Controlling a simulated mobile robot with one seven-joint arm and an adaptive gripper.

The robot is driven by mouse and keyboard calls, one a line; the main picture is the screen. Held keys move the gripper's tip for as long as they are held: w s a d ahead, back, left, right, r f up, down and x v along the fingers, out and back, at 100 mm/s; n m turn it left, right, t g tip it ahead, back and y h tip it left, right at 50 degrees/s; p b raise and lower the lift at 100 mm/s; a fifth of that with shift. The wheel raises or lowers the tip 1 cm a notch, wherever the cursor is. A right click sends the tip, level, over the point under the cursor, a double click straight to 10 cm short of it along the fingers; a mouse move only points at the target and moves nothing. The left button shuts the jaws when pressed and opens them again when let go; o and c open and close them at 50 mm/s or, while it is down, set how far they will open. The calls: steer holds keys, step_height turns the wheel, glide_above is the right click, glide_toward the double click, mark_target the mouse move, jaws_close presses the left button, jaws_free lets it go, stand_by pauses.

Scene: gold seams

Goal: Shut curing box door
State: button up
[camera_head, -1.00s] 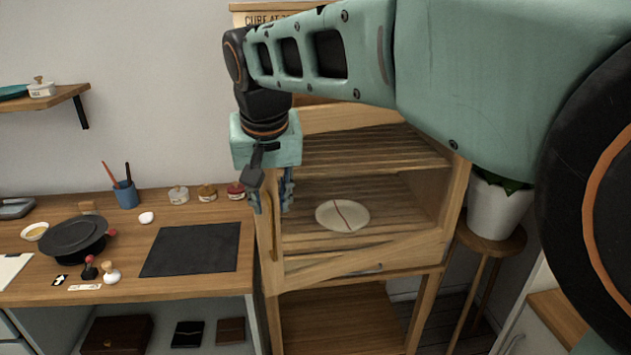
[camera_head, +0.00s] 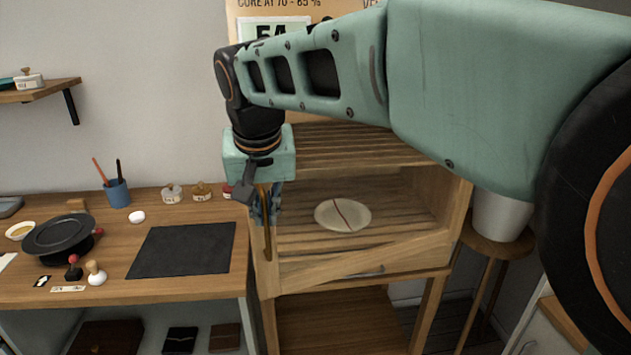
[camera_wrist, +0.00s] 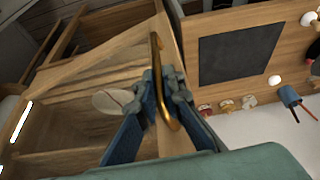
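The wooden curing box (camera_head: 345,272) stands right of the workbench, its front open onto a slatted shelf. A pale round dish with a dark red line (camera_head: 342,215) lies inside; it also shows in the wrist view (camera_wrist: 112,101). A gold door handle (camera_head: 268,238) stands upright on a wooden strip at the box's left front; the door panel is hard to make out. In the wrist view, the handle (camera_wrist: 158,58) runs between my blue fingers. My gripper (camera_wrist: 164,78) has its fingertips close together on either side and appears shut on it.
The workbench on the left holds a black mat (camera_head: 185,250), a dark round wheel (camera_head: 60,236), a blue cup (camera_head: 117,193) and small jars. A white pot on a stool (camera_head: 498,217) stands close right of the box.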

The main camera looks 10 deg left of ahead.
jaws_close()
steer(key=shift+w+a+r, duration=0.1)
steer(key=shift+w+a, duration=0.05)
steer(key=shift+w, duration=0.05)
steer(key=w+a+m+h+p, duration=0.1)
steer(key=w+a+m+p, duration=0.2)
steer(key=w+p, duration=0.6)
steer(key=w+a, duration=0.2)
steer(key=w, duration=0.1)
steer(key=shift+w+a+r, duration=0.2)
steer(key=shift+w+r, duration=0.05)
steer(key=shift+w, duration=0.05)
steer(key=shift+t, duration=0.3)
steer(key=o, duration=0.6)
jaws_free()
steer(key=shift+w+f, duration=0.15)
steer(key=shift+o, duration=0.3)
steer(key=shift+f, duration=0.1)
